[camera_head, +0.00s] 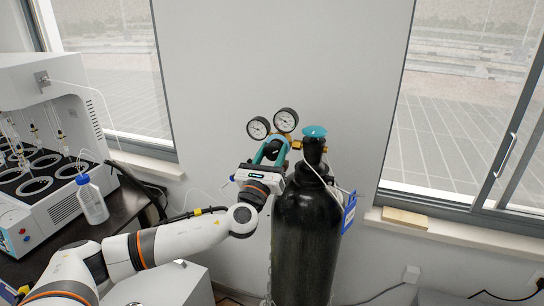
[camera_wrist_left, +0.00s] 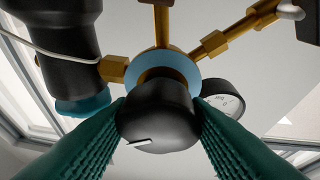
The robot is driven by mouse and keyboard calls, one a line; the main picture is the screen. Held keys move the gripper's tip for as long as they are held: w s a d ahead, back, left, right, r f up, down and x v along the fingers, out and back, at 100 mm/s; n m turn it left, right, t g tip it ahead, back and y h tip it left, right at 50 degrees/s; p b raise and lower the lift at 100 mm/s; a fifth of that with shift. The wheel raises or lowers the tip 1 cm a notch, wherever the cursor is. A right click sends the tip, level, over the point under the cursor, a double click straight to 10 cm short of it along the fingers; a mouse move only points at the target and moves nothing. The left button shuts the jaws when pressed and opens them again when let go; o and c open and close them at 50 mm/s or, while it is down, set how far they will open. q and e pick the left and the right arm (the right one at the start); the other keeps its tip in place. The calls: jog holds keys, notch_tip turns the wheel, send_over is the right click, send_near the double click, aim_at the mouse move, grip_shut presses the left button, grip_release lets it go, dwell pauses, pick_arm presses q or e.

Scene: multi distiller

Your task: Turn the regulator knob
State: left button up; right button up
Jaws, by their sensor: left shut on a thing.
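The black regulator knob (camera_wrist_left: 158,117) fills the middle of the left wrist view, with a white line on its face and a light blue ring behind it on brass fittings. My left gripper (camera_wrist_left: 160,125) has its two green ridged fingers on either side of the knob, shut on it. My right gripper is not in view.
A tall black gas cylinder (camera_head: 306,235) with a teal valve cap (camera_head: 314,131) and a blue tag (camera_head: 349,213) stands beside my left arm. A white distiller (camera_head: 50,130) and a bottle (camera_head: 92,200) stand on the dark table at left. A grey wall is behind.

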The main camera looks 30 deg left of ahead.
pick_arm(q)
jog(key=n+y+b, duration=0.1)
jog(key=n, duration=0.1)
jog(key=n+y+b, duration=0.1)
jog(key=shift+f+n+g, duration=0.2)
jog(key=shift+n+g, duration=0.1)
jog(key=shift+n, duration=0.1)
jog(key=n+y, duration=0.1)
jog(key=n, duration=0.1)
jog(key=shift+d+n+g+b, duration=0.1)
jog(key=shift+n+g+b, duration=0.2)
jog(key=shift+b, duration=0.05)
jog(key=n+g+y, duration=0.1)
jog(key=n, duration=0.2)
jog(key=shift+r+n+y+b, duration=0.15)
jog(key=shift+n+y+b, duration=0.15)
jog(key=shift+r+n+g+y, duration=0.1)
jog(key=shift+n+g+y, duration=0.3)
jog(key=shift+n, duration=0.6)
jog(key=shift+n+g+y, duration=0.2)
jog(key=shift+n+g, duration=0.3)
jog(key=shift+n, duration=0.8)
jog(key=o, duration=1)
jog(key=shift+c, duration=0.2)
